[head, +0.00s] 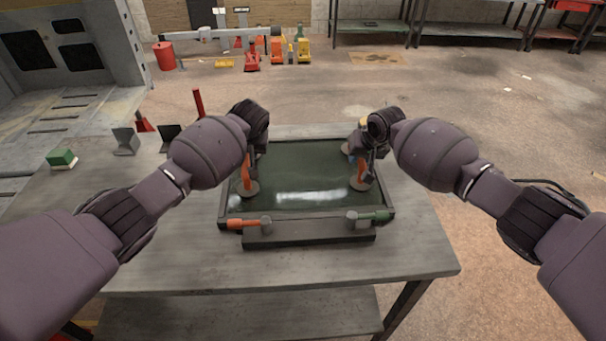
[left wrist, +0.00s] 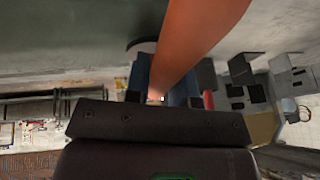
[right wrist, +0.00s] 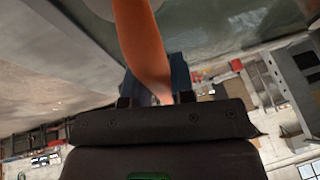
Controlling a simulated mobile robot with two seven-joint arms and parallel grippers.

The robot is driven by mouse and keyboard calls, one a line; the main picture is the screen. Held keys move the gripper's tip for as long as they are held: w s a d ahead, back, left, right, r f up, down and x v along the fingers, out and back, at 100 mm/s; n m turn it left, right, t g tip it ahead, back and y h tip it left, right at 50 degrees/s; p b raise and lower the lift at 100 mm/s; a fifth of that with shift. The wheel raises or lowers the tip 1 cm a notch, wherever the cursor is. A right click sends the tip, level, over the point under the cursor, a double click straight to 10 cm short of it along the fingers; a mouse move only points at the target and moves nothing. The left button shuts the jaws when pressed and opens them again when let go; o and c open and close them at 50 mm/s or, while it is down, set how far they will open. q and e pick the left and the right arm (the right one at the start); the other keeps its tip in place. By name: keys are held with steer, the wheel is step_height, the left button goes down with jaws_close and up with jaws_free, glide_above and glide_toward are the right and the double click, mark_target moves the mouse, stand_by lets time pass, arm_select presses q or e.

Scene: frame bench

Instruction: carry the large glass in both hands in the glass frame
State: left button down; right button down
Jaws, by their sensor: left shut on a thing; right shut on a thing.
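The large glass (head: 305,180) is a dark green, shiny pane lying flat in the black glass frame (head: 225,222) on the bench. I cannot tell whether it is fully seated on every side. Two orange handles with round suction pads stand on it. My left gripper (head: 247,165) is shut on the left orange handle (head: 246,178), which also fills the left wrist view (left wrist: 195,40). My right gripper (head: 362,158) is shut on the right orange handle (head: 360,175), also seen in the right wrist view (right wrist: 142,40).

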arm_select(q)
steer(key=shift+f, duration=0.5)
arm_select(e)
steer(key=shift+f, duration=0.45)
arm_select(q)
steer(key=c, duration=1.3)
jaws_free()
steer(key=shift+f, duration=0.1)
arm_select(e)
steer(key=c, duration=1.3)
jaws_free()
steer(key=shift+f, duration=0.15)
arm_select(q)
steer(key=o, duration=0.3)
steer(key=shift+s, duration=0.1)
arm_select(e)
steer(key=o, duration=0.3)
steer(key=shift+s, duration=0.1)
arm_select(q)
steer(key=shift+o, duration=0.2)
arm_select(e)
steer(key=shift+o, duration=0.2)
arm_select(q)
steer(key=v, duration=1.2)
arm_select(e)
steer(key=v, duration=1.2)
